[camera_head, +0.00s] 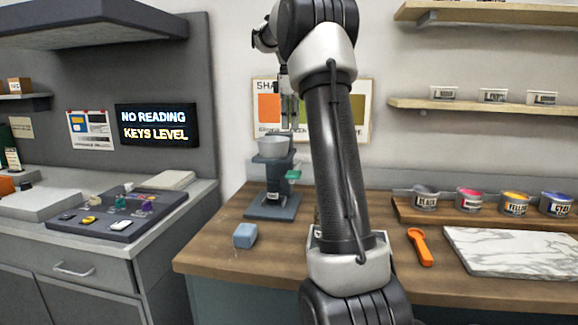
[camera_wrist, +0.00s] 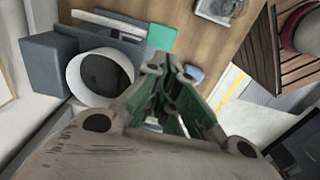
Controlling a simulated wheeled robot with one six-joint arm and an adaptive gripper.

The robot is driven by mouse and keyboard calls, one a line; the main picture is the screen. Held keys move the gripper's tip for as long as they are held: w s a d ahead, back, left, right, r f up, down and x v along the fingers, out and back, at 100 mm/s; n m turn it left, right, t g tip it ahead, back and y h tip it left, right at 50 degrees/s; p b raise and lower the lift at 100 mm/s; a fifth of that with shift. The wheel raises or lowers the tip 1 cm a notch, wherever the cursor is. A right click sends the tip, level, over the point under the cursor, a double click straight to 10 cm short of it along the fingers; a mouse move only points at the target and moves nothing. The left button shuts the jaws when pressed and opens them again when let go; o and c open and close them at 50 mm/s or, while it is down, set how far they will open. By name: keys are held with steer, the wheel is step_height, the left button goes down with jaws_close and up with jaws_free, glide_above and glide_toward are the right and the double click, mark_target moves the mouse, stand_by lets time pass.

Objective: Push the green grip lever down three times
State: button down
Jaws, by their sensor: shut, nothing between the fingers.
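The green grip lever (camera_head: 293,175) sticks out from the right side of a grey-blue stand (camera_head: 271,177) that carries a white bowl (camera_head: 272,146). In the wrist view the lever (camera_wrist: 162,38) shows as a flat green tab near the top middle, beside the bowl (camera_wrist: 99,78). My gripper (camera_wrist: 172,74) is shut and empty, with its fingertips just below the lever in that picture. In the head view my gripper (camera_head: 287,122) is above the stand, higher than the lever and apart from it. My arm hides part of the space to the right.
An orange scoop (camera_head: 420,246), a marble slab (camera_head: 515,252) and several ink tubs are to the right. A wall screen (camera_head: 155,126) reads "NO READING" and "KEYS LEVEL".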

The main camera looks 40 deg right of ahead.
mark_target(290, 173)
steer(key=shift+f, duration=0.1)
step_height(290, 173, down, 14)
steer(key=shift+r, duration=0.1)
stand_by(0.5)
steer(key=shift+a, duration=0.1)
